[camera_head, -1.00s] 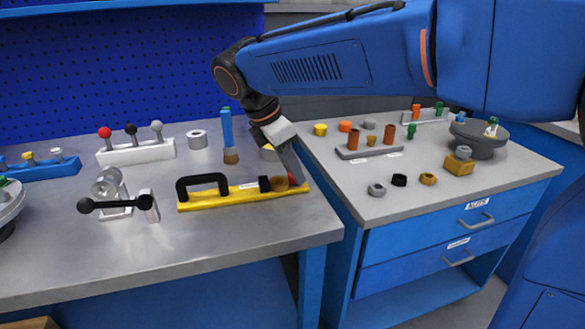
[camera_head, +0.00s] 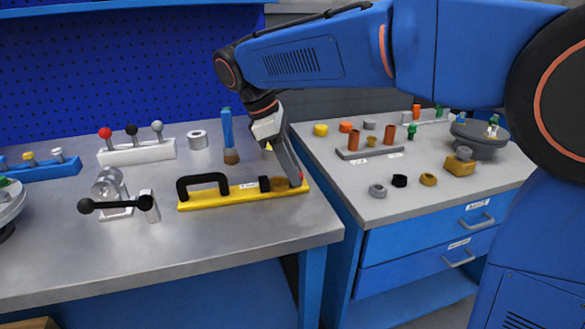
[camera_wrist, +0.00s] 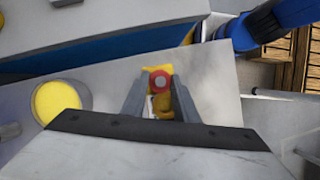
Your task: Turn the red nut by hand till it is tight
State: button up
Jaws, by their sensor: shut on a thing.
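The red nut (camera_wrist: 160,82) sits between my two finger tips in the wrist view, with a small lighter spot at its middle. In the head view only a bit of the red nut (camera_head: 303,176) shows beside the fingers. It is at the right end of a yellow bar (camera_head: 232,198) with a black handle (camera_head: 203,183). My gripper (camera_wrist: 157,84) is shut on the nut, one finger on each side; in the head view my gripper (camera_head: 297,178) points steeply down at the bar's end. Whether the nut touches the face behind it cannot be seen.
A brown cylinder (camera_head: 279,184) lies on the bar just left of my fingers. A blue-handled brush (camera_head: 228,137) stands behind. A yellow round thing (camera_wrist: 57,100) is left of my gripper in the wrist view. The right-hand bench (camera_head: 345,195) holds loose nuts across a gap.

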jog(key=o, duration=1.1)
jog(key=shift+r, duration=0.15)
jog(key=v, duration=1.7)
jog(key=shift+r, duration=0.1)
